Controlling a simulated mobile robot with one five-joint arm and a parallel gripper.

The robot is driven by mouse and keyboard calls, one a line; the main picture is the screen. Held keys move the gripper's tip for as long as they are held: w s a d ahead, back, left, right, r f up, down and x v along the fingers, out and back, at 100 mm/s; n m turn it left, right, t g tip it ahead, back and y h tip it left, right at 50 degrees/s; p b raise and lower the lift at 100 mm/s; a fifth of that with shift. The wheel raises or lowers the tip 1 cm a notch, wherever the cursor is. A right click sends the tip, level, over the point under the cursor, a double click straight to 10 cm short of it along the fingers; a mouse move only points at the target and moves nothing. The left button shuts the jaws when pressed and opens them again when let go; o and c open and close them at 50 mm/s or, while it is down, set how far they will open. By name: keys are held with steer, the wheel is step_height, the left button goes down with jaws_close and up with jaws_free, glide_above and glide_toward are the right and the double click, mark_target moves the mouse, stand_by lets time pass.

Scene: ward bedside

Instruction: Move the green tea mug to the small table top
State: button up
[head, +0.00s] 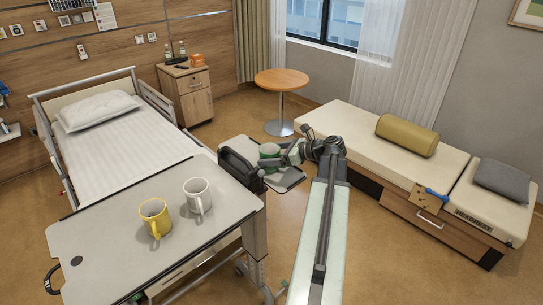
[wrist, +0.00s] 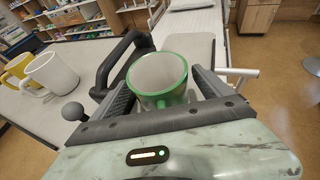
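The green tea mug (head: 269,151), green outside and pale inside, is upright between the fingers of my gripper (head: 277,154). In the wrist view the mug (wrist: 158,75) fills the space between both dark fingers, which press against its sides; it looks empty. It is beside the black handle at the overbed table's right end, over a small grey panel. The small table top (head: 282,77) is a round wooden disc on a metal pedestal, farther back, under the window; its top is bare. It is out of clear sight in the wrist view.
A yellow mug (head: 155,217) and a white mug (head: 198,194) stand on the overbed table (head: 100,245). The black handle (head: 240,168) rises close by my gripper. A padded bench (head: 350,137) with a bolster (head: 407,135) lies right. Floor is open around the round table's pedestal.

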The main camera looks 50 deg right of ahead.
steer(key=shift+r, duration=0.25)
steer(key=p+v, duration=0.5)
steer(key=v, duration=0.7)
steer(key=shift+f, duration=0.15)
